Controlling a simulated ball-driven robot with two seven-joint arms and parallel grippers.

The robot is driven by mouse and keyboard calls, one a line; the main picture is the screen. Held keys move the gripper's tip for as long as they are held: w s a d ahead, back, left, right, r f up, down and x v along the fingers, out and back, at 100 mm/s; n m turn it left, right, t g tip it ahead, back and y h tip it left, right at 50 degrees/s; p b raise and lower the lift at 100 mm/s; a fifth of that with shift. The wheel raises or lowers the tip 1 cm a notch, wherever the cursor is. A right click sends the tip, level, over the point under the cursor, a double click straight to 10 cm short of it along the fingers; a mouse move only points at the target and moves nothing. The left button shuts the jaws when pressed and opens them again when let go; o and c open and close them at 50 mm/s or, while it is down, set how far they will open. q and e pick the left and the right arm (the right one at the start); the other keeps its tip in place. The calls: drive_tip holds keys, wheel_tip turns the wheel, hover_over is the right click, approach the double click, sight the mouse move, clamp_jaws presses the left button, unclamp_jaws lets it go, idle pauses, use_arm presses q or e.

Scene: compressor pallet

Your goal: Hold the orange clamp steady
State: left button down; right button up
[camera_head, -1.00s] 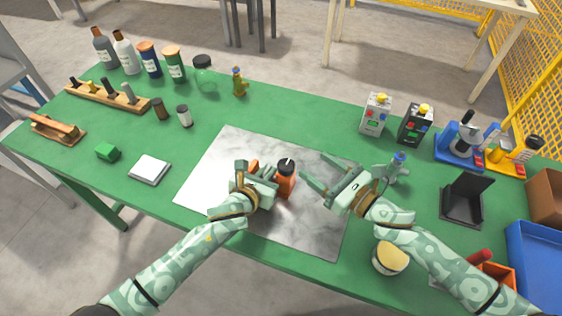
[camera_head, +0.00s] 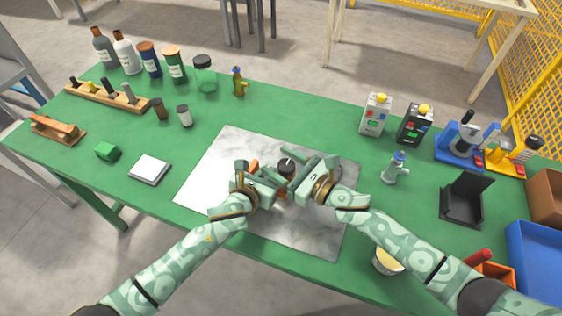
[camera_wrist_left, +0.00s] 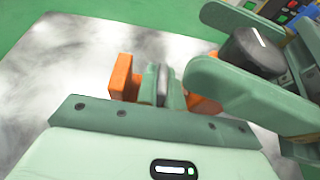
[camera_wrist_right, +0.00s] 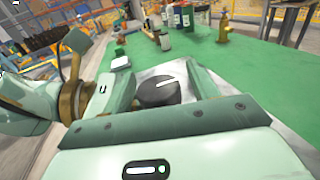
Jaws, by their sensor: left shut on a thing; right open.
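The orange clamp (camera_wrist_left: 121,78) shows as orange pieces on both sides of my left gripper (camera_wrist_left: 163,84) in the left wrist view. My left gripper is shut on it; only a small orange part (camera_head: 254,165) shows in the head view. A dark round knob (camera_head: 286,164) with a white line on top stands at the clamp; its lower part is largely hidden. My right gripper (camera_wrist_right: 160,82) is open, with its fingers on either side of the knob (camera_wrist_right: 157,93). I cannot tell whether they touch it.
A marbled plate (camera_head: 215,165) lies under both grippers on the green table (camera_head: 320,120). A small grey-green figure (camera_head: 395,168) and a black stand (camera_head: 462,200) are to the right. A round container (camera_head: 387,262) is by my right forearm. Bottles line the back left.

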drive_tip(key=c, duration=1)
drive_tip(key=shift+w, duration=0.1)
drive_tip(key=shift+n+g+y, duration=0.4)
drive_tip(key=shift+g, duration=0.1)
drive_tip(key=n+g+y, duration=0.2)
drive_tip(key=n+g, duration=0.1)
drive_tip(key=g, duration=0.1)
drive_tip(key=shift+a+n+g, duration=0.15)
drive_tip(key=shift+n+g, duration=0.15)
drive_tip(key=shift+g, duration=0.1)
drive_tip(key=n+g, duration=0.1)
drive_tip(key=g, duration=0.1)
drive_tip(key=n+g, duration=0.1)
drive_tip(key=n+g+y, duration=0.1)
drive_tip(key=g, duration=0.1)
drive_tip(key=shift+s+a+g, duration=0.1)
drive_tip(key=shift+s+g, duration=0.2)
drive_tip(key=shift+s, duration=0.1)
drive_tip(key=shift+s+f+n+g, duration=0.1)
drive_tip(key=shift+s+n+g, duration=0.1)
drive_tip(key=shift+n+g, duration=0.8)
drive_tip(key=shift+g, duration=0.3)
